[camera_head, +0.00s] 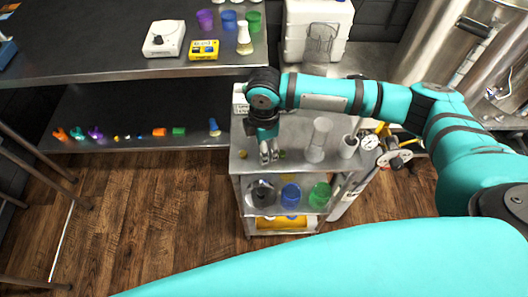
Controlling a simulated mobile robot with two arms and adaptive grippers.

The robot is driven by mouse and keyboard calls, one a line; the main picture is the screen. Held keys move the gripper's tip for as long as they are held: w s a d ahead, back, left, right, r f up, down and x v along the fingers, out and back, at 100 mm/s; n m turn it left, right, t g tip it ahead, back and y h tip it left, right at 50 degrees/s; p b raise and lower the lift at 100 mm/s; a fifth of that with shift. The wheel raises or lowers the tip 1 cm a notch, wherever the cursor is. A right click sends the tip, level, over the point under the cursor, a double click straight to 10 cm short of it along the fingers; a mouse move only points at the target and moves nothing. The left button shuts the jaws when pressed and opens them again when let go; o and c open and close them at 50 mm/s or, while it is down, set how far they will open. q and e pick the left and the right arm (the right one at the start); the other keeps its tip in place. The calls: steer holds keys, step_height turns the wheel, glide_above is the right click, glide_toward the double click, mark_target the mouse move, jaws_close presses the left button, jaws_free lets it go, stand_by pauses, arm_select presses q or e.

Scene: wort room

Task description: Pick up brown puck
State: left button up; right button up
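My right gripper (269,157) points down, low over the top of the steel cart (302,171). Its two fingers look close together, and any gap or held thing between them is too small to make out. A small olive-yellow piece (243,154) lies on the cart top just left of the fingers. Another small yellowish-brown piece (282,154) lies just right of them. I cannot tell which, if either, is the brown puck. My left gripper is not in view.
A clear glass vessel (317,142) and a white cup (348,147) stand right of the gripper on the cart. A black, a blue (290,195) and a green container (319,194) sit on the shelf below. A steel bench (120,70) stands to the left.

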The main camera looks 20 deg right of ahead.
step_height(320, 180, down, 2)
steer(key=shift+f, duration=0.1)
steer(key=c, duration=0.8)
